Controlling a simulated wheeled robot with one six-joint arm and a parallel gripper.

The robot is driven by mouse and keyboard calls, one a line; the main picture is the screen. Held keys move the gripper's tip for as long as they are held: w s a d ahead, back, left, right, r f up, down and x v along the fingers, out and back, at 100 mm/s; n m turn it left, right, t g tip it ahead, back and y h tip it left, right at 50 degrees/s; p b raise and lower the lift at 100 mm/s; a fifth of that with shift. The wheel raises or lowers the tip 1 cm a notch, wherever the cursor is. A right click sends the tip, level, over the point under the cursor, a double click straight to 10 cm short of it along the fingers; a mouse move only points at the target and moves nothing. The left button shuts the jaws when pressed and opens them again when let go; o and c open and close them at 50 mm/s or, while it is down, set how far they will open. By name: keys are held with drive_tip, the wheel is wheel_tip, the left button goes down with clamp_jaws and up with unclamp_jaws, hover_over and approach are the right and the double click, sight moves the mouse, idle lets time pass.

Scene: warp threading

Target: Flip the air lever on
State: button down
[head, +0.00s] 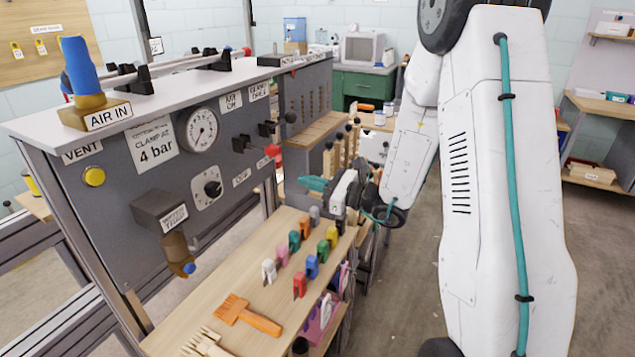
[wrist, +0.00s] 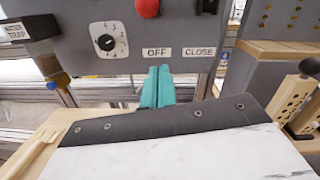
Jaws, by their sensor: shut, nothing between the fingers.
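The air lever (head: 273,150) has a red knob and sticks out of the grey panel. It slopes slightly down, above the OFF label (head: 241,177). In the wrist view its red knob (wrist: 148,8) is cut by the top edge, above OFF. A lever with a black knob (head: 290,117) is to its right, above the CLOSE label (wrist: 199,51). My gripper (wrist: 158,70) has teal fingers pressed together, with nothing between them. It appears just below the OFF label and apart from the red knob. In the head view my gripper (head: 312,184) is right of and below the lever.
A wooden shelf (head: 190,300) below the panel holds several coloured clips and combs. A brass valve with a blue handle (head: 80,68), marked AIR IN, stands on the panel's top. A gauge (head: 201,128) and dial (head: 210,188) are left of the levers. Floor on the right is clear.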

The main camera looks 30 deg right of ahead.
drive_tip(key=w+a+r, duration=0.4)
drive_tip(key=shift+w+a, duration=0.15)
drive_tip(key=shift+a, duration=0.05)
drive_tip(key=shift+r, duration=0.15)
